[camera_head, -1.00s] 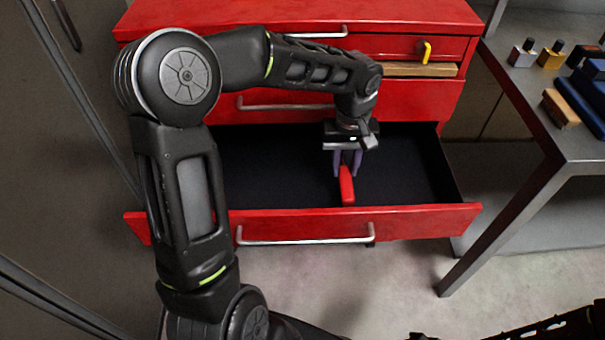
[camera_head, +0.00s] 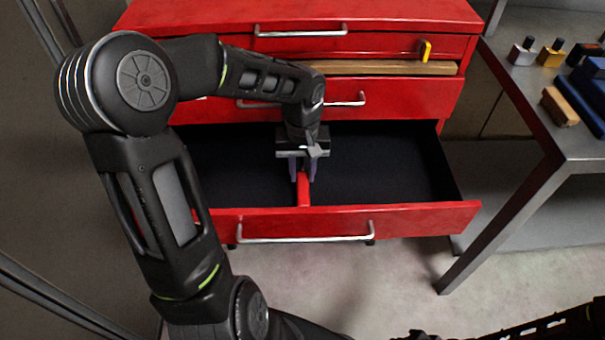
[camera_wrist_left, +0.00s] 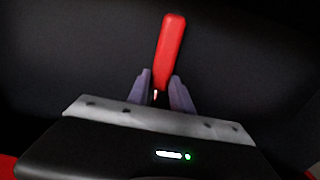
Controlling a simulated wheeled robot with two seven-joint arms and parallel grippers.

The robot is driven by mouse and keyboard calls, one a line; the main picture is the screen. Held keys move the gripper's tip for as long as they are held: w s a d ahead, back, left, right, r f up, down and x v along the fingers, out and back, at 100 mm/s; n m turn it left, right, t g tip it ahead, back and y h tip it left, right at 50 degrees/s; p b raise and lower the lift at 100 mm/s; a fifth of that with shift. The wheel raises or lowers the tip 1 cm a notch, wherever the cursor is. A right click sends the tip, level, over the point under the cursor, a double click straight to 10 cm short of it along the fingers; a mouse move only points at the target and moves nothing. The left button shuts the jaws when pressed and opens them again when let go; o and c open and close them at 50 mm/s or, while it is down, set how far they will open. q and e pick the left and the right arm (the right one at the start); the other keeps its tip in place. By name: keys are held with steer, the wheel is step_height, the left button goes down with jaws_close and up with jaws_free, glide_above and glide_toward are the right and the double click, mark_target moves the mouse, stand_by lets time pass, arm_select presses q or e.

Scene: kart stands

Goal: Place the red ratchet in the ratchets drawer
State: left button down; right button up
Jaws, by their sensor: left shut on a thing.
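The red ratchet (camera_head: 304,190) is between the fingers of my left gripper (camera_head: 302,176), its handle pointing toward the drawer front. It also shows in the left wrist view (camera_wrist_left: 169,52), where the gripper fingers (camera_wrist_left: 161,92) are shut on its near end. The open drawer (camera_head: 400,170) of the red cabinet has a dark, empty-looking floor. The gripper and ratchet are over the middle of this drawer, near its front wall. I cannot tell whether the ratchet touches the floor. My right gripper is not in view.
A yellow hook-like item (camera_head: 424,51) is on the cabinet front, above a wooden board (camera_head: 390,68). A grey metal table (camera_head: 570,140) on the right carries small bottles, a wooden-backed brush (camera_head: 560,106) and blue boxes. The drawer's right half is clear.

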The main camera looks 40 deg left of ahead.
mark_target(303, 176)
arm_select(q)
steer(key=shift+f, duration=0.45)
steer(key=shift+f, duration=0.15)
steer(key=c, duration=1.1)
jaws_free()
steer(key=shift+r, duration=0.2)
step_height(303, 176, up, 12)
steer(key=shift+f+p, duration=0.1)
steer(key=shift+p, duration=0.85)
